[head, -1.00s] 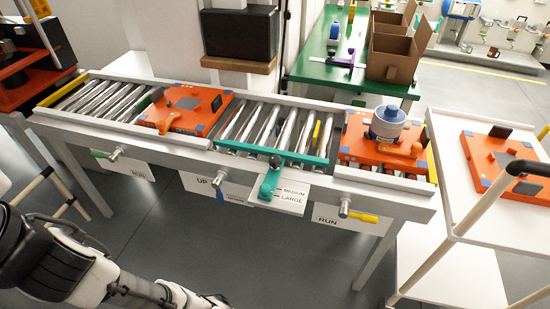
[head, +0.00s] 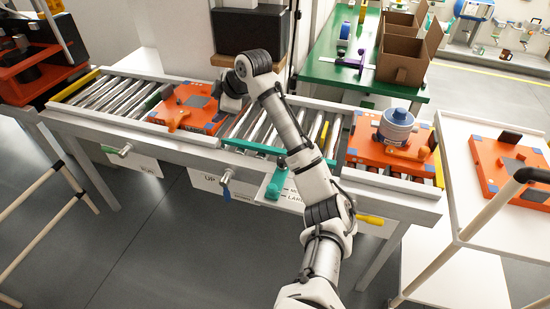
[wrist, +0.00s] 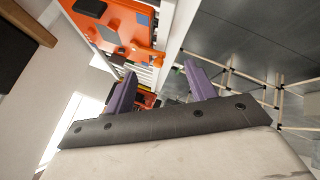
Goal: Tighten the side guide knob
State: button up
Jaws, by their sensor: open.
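The teal side guide (head: 262,148) runs along the front of the middle conveyor section. Its teal bracket (head: 274,186) hangs at the front rail above a size plate, partly covered by my arm.
An orange pallet (head: 190,108) lies on the left rollers. Another orange pallet (head: 372,150) carries a blue and white cylinder (head: 396,126). Handles stick out from the front rail (head: 190,152). A white cart (head: 462,205) stands at the right. The floor in front is clear.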

jog(key=d+f+g+h, duration=0.1)
jog(key=d+f+g, duration=0.1)
jog(key=d, duration=0.8)
jog(key=g+h, duration=0.1)
jog(key=g, duration=0.2)
send_near(283, 159)
jog(key=p+x, duration=0.1)
jog(key=x, duration=0.9)
jog(key=shift+f, duration=0.25)
jog(key=c, duration=1)
